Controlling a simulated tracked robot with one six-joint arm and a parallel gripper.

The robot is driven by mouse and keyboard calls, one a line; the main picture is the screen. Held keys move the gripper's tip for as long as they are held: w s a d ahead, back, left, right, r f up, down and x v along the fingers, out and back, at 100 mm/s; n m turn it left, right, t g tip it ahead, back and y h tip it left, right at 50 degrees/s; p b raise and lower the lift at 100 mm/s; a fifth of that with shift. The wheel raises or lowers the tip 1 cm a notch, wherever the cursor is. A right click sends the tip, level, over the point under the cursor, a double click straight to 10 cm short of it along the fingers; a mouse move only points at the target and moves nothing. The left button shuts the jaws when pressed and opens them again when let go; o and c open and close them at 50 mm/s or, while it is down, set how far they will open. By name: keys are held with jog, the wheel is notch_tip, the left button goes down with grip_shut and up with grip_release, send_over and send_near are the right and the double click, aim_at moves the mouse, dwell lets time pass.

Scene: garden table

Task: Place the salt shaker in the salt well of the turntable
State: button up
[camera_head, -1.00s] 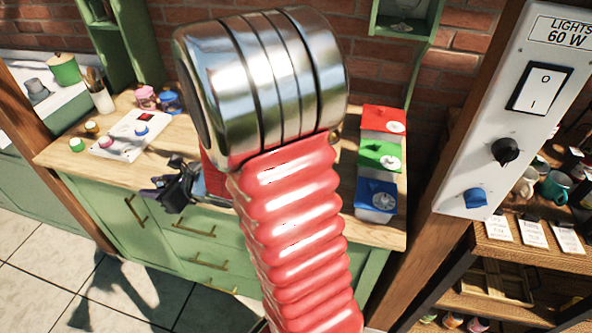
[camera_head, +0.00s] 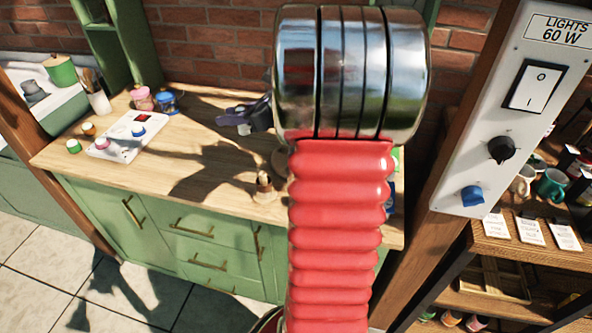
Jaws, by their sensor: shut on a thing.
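My gripper (camera_head: 232,118) shows as a small dark shape left of the large metal joint of my arm, above the back of the wooden counter. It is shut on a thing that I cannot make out. I cannot pick out the salt shaker for sure. A small brown upright piece (camera_head: 265,188) stands on the counter near its front edge, left of my red arm. The turntable and its salt well cannot be made out; my arm hides a large part of the counter.
On the counter's left stand a white panel (camera_head: 112,146) with coloured knobs, small jars (camera_head: 73,146), a pink jar (camera_head: 142,98) and a blue jar (camera_head: 166,101). The counter's middle (camera_head: 190,150) is bare, under my arm's shadow. A light-switch post (camera_head: 500,110) rises at the right.

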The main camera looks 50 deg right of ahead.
jog(key=s+d+r, duration=0.2)
jog(key=s+d, duration=0.7)
jog(key=shift+s+r+m+h, duration=0.15)
jog(key=shift+s+m+h, duration=0.05)
jog(key=shift+m+h, duration=0.1)
notch_tip(320, 180, down, 14)
jog(key=shift+f, duration=0.1)
jog(key=shift+f, duration=1.95)
grip_shut()
